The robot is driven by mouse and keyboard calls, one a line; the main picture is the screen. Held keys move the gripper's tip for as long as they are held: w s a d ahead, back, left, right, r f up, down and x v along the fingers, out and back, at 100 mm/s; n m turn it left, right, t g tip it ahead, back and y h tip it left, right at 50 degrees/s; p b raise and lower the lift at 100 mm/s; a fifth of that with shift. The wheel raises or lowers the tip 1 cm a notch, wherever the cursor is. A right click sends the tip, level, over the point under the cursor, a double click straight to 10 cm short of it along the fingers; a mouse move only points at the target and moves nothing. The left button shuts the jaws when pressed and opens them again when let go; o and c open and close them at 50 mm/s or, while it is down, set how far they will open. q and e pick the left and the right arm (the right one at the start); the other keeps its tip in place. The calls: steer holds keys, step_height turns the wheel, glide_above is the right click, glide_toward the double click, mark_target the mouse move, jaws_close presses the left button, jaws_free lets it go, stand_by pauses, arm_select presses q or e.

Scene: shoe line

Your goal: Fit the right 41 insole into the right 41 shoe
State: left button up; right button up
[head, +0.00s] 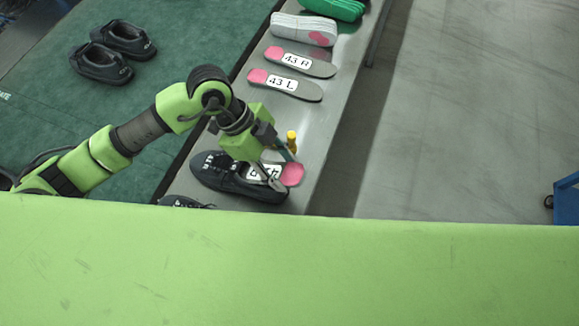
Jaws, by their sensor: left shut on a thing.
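My left gripper (277,167) is shut on a grey insole with a pink heel (292,175) and a white label. The label is partly covered by the fingers, so I cannot read its size or side. The insole is over a dark shoe (217,174) lying on the grey bench, toe to the left. I cannot tell whether the insole touches the shoe or is partly inside it. A second dark shoe (183,202) shows only its top edge at the bottom of the view. My right gripper is not in view.
Insoles marked 43 R (318,68) and 43 L (305,91) lie further up the bench (325,118). Beyond are a white insole stack (290,27) and a green stack (335,8). A yellow-topped object (291,137) shows beside my gripper. Two dark shoes (102,64) are on the green mat.

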arm_select(q)
steer(key=shift+y, duration=0.4)
steer(key=shift+w+a+f, duration=0.3)
steer(key=shift+a+f, duration=0.1)
steer(key=shift+a, duration=0.6)
steer(key=shift+w+a+f, duration=0.25)
steer(key=shift+a+f, duration=0.1)
steer(key=shift+a, duration=0.6)
steer(key=shift+w+a+f, duration=0.3)
steer(key=shift+a+f, duration=0.1)
steer(key=shift+a, duration=0.6)
steer(key=shift+d+f+y, duration=0.1)
steer(key=shift+f+y, duration=0.2)
steer(key=shift+f, duration=0.15)
steer(key=shift+s+f, duration=0.25)
steer(key=shift+f, duration=0.1)
steer(key=c, duration=0.3)
steer(key=shift+f, duration=0.1)
steer(key=shift+c, duration=0.7)
steer(key=o, duration=1.5)
steer(key=shift+c, duration=0.2)
steer(key=shift+o, duration=0.2)
steer(key=shift+w, duration=0.2)
steer(key=shift+r+t, duration=0.25)
steer(key=shift+t, duration=0.05)
